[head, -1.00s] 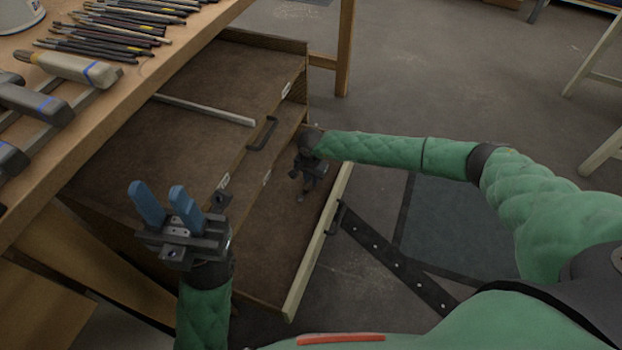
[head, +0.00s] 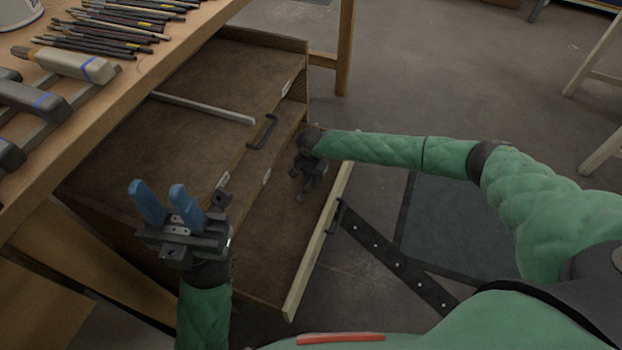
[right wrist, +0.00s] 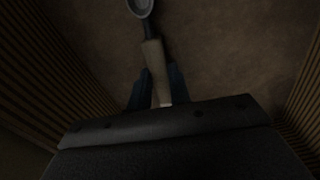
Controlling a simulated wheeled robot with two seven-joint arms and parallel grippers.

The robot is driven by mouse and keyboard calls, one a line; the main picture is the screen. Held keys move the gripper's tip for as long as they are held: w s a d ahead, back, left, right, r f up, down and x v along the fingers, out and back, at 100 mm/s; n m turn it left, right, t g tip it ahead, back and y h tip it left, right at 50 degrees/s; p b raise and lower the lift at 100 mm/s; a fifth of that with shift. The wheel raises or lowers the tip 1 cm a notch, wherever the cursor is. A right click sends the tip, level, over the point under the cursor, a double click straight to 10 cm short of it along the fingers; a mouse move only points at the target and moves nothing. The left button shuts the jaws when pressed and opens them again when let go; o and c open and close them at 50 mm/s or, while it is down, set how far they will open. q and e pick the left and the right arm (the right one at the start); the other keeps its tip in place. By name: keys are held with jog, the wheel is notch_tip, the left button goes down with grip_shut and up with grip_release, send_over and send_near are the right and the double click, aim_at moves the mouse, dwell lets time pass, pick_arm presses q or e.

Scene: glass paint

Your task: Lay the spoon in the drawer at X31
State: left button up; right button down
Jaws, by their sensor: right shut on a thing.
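The spoon (right wrist: 152,55) shows in the right wrist view, with a grey bowl at the top edge and a pale handle. My right gripper (right wrist: 156,88) is shut on the handle. In the head view my right gripper (head: 300,192) reaches down inside the open lower drawer (head: 265,235), so the spoon cannot be made out there. The wrist view shows the brown drawer floor under the spoon; whether the spoon touches it I cannot tell. My left gripper (head: 165,208) is open and empty, to the left of the lower drawer. The drawer labels are too small to read.
The wooden table (head: 110,95) at left holds brushes and tools. Ribbed walls (right wrist: 40,75) flank the right gripper.

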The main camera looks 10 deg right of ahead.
jog(key=c, duration=0.6)
grip_release()
jog(key=shift+r, duration=0.15)
jog(key=shift+r+p, duration=2.15)
jog(key=shift+r, duration=1.75)
